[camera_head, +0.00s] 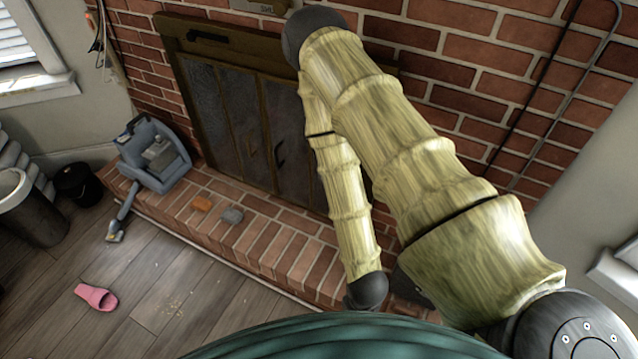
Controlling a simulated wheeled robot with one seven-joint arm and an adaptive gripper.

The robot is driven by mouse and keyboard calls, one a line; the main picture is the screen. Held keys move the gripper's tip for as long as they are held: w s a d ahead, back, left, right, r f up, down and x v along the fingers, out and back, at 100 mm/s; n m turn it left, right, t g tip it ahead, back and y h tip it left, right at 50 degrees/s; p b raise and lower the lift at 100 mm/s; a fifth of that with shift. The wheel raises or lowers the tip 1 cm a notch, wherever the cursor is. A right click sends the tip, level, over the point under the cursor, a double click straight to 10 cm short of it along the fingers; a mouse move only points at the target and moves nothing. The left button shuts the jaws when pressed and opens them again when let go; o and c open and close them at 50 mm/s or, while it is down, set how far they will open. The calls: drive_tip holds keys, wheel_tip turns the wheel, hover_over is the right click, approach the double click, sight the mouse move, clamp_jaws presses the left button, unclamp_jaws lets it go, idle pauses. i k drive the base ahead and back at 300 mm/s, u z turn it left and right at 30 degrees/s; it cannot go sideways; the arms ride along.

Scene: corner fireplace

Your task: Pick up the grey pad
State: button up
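A small grey pad (232,215) lies on the raised brick hearth, just right of an orange pad (202,203). The two are close together with a narrow strip of brick between them. My arm folds down from the upper middle to a dark wrist joint at the lower middle, well to the right of the grey pad. The fingers of my gripper do not show. A dark shape beside the wrist is mostly hidden by my arm, and I cannot tell what it is.
A blue-grey machine (152,155) stands at the hearth's left end, its hose and nozzle reaching the floor. A fireplace screen (240,125) is behind the hearth. A pink slipper (96,296) and crumbs (174,303) lie on the floor. Bins (30,215) stand at the left.

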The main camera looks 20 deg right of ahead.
sight(230, 215)
drive_tip(key=u, duration=1)
drive_tip(key=i, duration=1.25)
drive_tip(key=z, duration=1)
